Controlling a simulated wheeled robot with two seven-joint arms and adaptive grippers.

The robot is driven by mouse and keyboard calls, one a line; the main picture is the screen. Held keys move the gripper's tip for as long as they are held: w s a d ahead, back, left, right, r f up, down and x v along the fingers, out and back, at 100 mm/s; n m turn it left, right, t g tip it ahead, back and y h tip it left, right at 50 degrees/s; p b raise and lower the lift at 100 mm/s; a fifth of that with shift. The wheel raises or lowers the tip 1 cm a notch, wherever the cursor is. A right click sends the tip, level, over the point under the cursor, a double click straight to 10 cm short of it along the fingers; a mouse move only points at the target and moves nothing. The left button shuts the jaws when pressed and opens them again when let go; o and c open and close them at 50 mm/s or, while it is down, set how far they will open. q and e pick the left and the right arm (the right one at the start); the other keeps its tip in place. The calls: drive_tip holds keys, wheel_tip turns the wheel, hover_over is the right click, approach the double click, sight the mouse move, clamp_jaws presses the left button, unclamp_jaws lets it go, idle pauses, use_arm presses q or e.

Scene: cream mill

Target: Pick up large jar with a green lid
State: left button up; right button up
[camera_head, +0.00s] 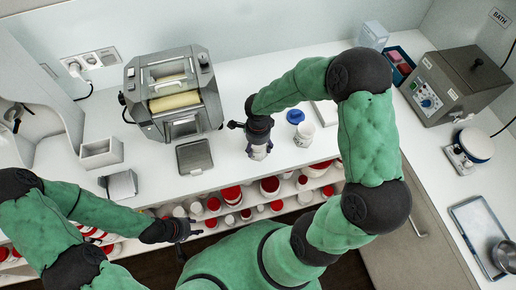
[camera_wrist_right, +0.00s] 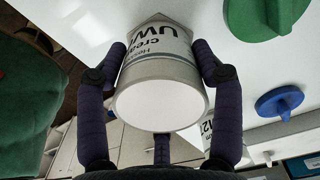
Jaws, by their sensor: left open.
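A white jar with dark lettering (camera_wrist_right: 163,60) fills the middle of the right wrist view, its pale round end towards the camera. My right gripper (camera_wrist_right: 162,68) has its fingers on both sides of the jar, apparently touching it, with a third finger below. In the head view my right gripper (camera_head: 258,132) is at the jar (camera_head: 258,152), near the counter's front edge. A green lid-like piece (camera_wrist_right: 262,14) lies beside the jar in the wrist view, apart from it. I cannot make it out in the head view. My left gripper (camera_head: 178,229) is open and empty, below the counter front.
A blue lid (camera_head: 295,116) and another white jar (camera_head: 304,133) are just right of my right gripper. A roller machine (camera_head: 172,95) stands left. A grey box device (camera_head: 445,85) and round scale (camera_head: 474,145) stand right. Shelves below hold several red-and-white jars (camera_head: 231,195).

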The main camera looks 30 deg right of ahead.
idle(0.3)
drive_tip(key=shift+r, duration=0.45)
wheel_tip(320, 180, up, 2)
drive_tip(key=shift+r, duration=0.1)
drive_tip(key=s+a+r+p, duration=0.1)
drive_tip(key=s+a+r, duration=0.8)
drive_tip(key=s, duration=0.2)
drive_tip(key=shift+r, duration=0.4)
